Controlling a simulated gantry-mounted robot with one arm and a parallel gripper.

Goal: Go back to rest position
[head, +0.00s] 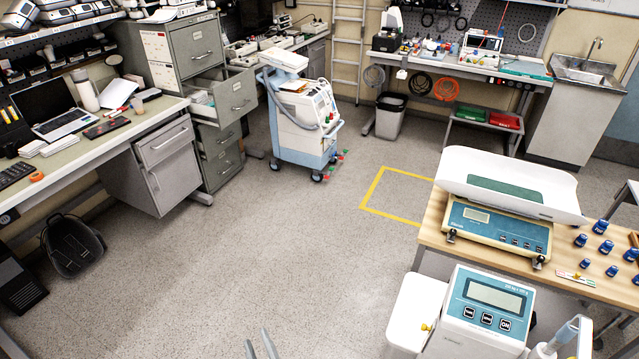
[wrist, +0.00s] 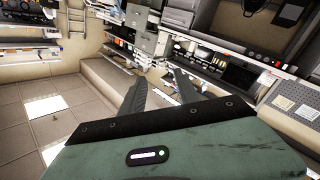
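My gripper (head: 258,341) shows at the bottom edge of the head view, over bare floor. Its two grey fingertips stand apart with nothing visible between them. In the wrist view my gripper (wrist: 159,76) also has its dark fingers spread, with an empty gap through which distant furniture shows. The rest of my arm is out of the head view.
A wooden table (head: 436,214) at the right bears a white-tray scale (head: 497,232) and several blue weights (head: 605,246). A desk (head: 90,162), a filing cabinet (head: 197,47) with an open drawer and a wheeled cart (head: 303,112) stand left and behind. The middle floor (head: 240,240) is clear.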

